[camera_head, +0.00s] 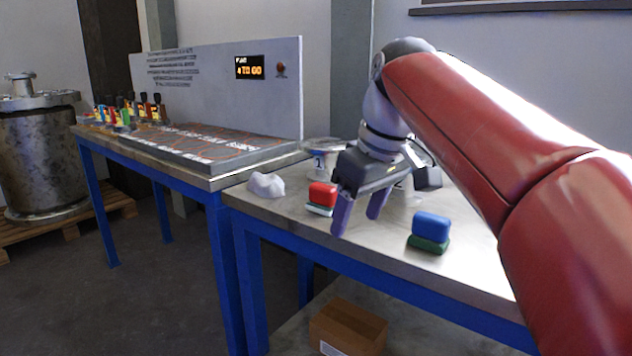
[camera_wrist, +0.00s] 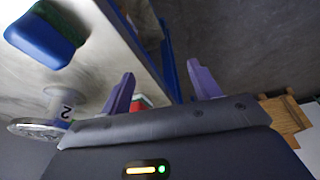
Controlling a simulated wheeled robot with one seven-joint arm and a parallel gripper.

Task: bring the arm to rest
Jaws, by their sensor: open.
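My gripper (camera_head: 358,214) is open, with its two purple fingers apart and pointing down above the front part of the near table (camera_head: 290,222). Nothing is between the fingers. In the wrist view my gripper (camera_wrist: 160,85) also shows empty, with the table edge and dark floor beyond the fingers. My red arm reaches in from the right of the head view.
A red block on a pale base (camera_head: 321,196) stands left of my gripper. A blue block on a green base (camera_head: 430,230) stands right of it. A white lump (camera_head: 266,185), a numbered spool (camera_wrist: 62,108) and a panel reading "4 TO GO" (camera_head: 250,68) are nearby. A cardboard box (camera_head: 347,328) sits below.

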